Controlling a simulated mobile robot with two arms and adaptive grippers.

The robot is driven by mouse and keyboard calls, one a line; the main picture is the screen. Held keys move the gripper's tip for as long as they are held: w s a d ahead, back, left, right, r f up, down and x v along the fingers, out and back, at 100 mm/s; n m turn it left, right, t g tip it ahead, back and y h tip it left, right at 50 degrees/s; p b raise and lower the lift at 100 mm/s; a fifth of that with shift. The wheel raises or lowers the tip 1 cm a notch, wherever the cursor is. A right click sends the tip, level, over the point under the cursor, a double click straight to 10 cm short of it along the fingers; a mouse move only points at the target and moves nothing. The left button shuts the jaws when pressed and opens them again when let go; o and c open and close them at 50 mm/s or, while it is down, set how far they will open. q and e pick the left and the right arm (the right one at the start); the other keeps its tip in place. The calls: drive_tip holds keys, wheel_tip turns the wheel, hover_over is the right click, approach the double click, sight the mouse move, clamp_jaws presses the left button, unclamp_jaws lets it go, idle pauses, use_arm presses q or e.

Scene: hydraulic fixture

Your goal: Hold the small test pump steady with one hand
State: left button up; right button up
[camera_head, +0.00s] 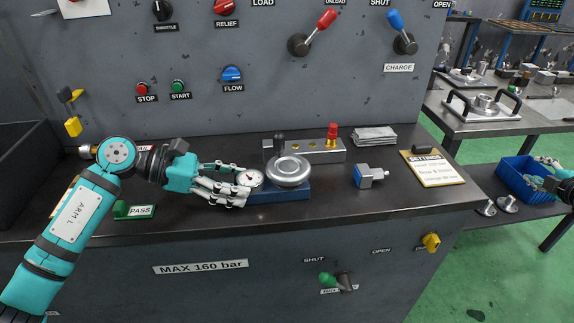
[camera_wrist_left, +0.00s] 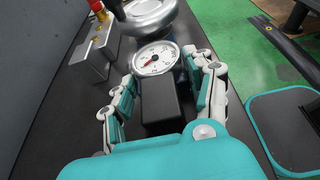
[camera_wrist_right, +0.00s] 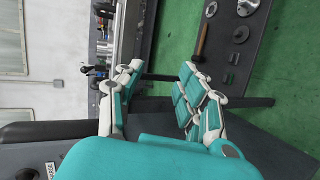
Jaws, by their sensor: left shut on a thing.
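The small test pump stands on the bench, with a dark blue base (camera_head: 292,194), a round silver top (camera_head: 288,168) and a white-faced gauge (camera_head: 249,178) at its left end. My left gripper (camera_head: 238,186) is at this gauge end, shut on the pump. In the left wrist view its fingers (camera_wrist_left: 168,78) lie on both sides, with the gauge (camera_wrist_left: 153,60) just beyond. The exact contact is partly hidden. My right gripper (camera_head: 553,174) is at the right edge, away from the pump. In the right wrist view it is open and empty (camera_wrist_right: 160,85).
A silver block (camera_head: 318,152) with gold ports and a red cap stands behind the pump. A blue-and-silver fitting (camera_head: 370,176) and a settings board (camera_head: 433,169) lie to the right. A green PASS marker (camera_head: 122,210) sits left. A blue bin (camera_head: 522,178) stands on a side shelf.

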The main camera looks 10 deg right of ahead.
drive_tip(key=w+a+r+n+t+y, duration=0.1)
drive_tip(key=w+a+r+n+t, duration=0.2)
drive_tip(key=r, duration=0.9)
drive_tip(key=w+a+r+n+g+y, duration=0.1)
drive_tip(key=w+a+n+y, duration=0.25)
drive_tip(key=a, duration=0.55)
drive_tip(key=w+a+r+n+y, duration=0.25)
drive_tip(key=a+y, duration=0.25)
drive_tip(key=a, duration=0.4)
drive_tip(key=w+a+r+n+g+y, duration=0.1)
drive_tip(key=w+a+n+y, duration=0.3)
drive_tip(key=a, duration=0.5)
wheel_tip(320, 180, up, 5)
drive_tip(key=n+g+h, duration=0.6)
drive_tip(key=n+g, duration=0.7)
drive_tip(key=n, duration=0.7)
hover_over(280, 134)
drive_tip(key=s+d, duration=0.1)
drive_tip(key=d, duration=0.1)
drive_tip(key=shift+x, duration=3.45)
